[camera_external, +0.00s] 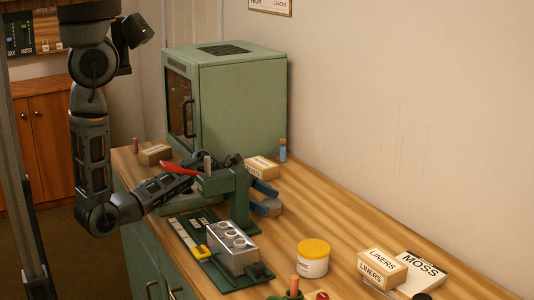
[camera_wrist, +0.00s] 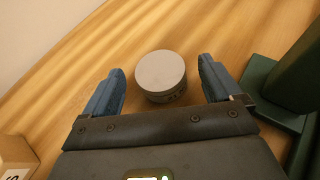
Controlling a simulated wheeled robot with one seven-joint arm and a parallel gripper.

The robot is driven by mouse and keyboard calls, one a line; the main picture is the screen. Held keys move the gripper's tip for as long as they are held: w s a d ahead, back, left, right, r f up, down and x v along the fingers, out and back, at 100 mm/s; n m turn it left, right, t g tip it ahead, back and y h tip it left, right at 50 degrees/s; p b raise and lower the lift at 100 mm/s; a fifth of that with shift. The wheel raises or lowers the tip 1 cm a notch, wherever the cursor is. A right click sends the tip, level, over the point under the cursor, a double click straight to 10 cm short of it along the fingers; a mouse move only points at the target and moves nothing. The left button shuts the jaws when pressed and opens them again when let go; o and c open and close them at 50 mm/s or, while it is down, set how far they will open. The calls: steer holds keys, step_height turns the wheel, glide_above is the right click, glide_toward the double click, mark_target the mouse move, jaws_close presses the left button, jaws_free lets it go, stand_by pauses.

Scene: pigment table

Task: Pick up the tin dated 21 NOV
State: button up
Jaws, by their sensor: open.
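A round grey tin (camera_wrist: 160,72) stands on the wooden bench in the wrist view, between and just ahead of my gripper's blue fingers. Its side carries small dark marks that are too small to read, so I cannot tell its date. My gripper (camera_wrist: 162,90) is open, with a gap on each side of the tin. In the external view the same tin (camera_external: 268,208) is partly hidden behind my gripper (camera_external: 263,196) and the green press. A white tub with a yellow lid (camera_external: 313,258) stands nearer the camera; no date on it is readable.
The green press (camera_external: 238,200) stands close beside my arm, and its base (camera_wrist: 275,90) is right of the tin. A LINERS box (camera_external: 262,167) is behind my gripper. A metal block (camera_external: 232,250), a MOSS box (camera_external: 420,268) and a green oven (camera_external: 240,100) are also on the bench.

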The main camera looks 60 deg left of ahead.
steer(key=shift+w+d+f, duration=0.2)
steer(key=shift+w+d, duration=0.05)
steer(key=shift+d, duration=0.1)
steer(key=c, duration=1.2)
